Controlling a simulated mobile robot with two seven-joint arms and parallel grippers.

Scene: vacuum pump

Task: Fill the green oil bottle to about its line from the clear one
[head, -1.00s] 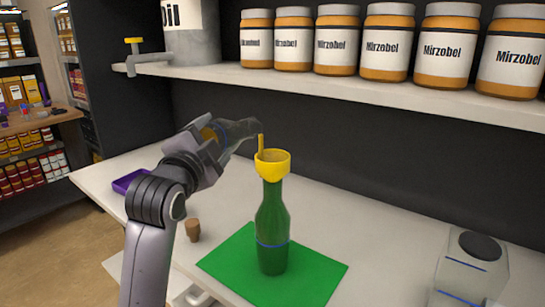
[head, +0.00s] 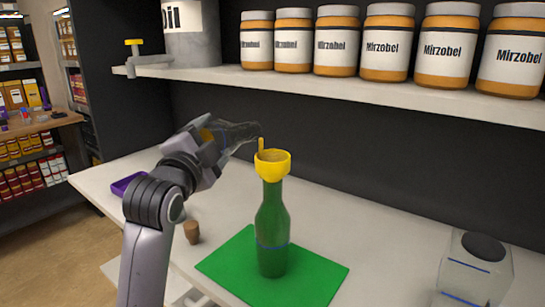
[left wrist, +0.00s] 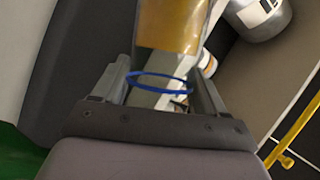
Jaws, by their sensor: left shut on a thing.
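The green bottle (head: 272,218) stands upright on a green mat (head: 325,276), with a blue line low on its side. A yellow funnel (head: 272,165) sits in its mouth. Its glass is darker near and below the line, but I cannot tell the oil level exactly. My left gripper (head: 208,140) is shut on the clear bottle (head: 240,132) and holds it tipped, its mouth end near the funnel's upper left rim. In the left wrist view the clear bottle (left wrist: 172,25) holds amber oil and has a blue ring between the fingers. I cannot make out a stream. My right gripper is out of view.
A cork (head: 192,232) stands left of the mat, and a purple tray (head: 125,184) lies farther left. A square clear container (head: 474,268) with a dark lid stands at the right. A shelf (head: 330,82) with jars hangs above. The counter behind the green bottle is clear.

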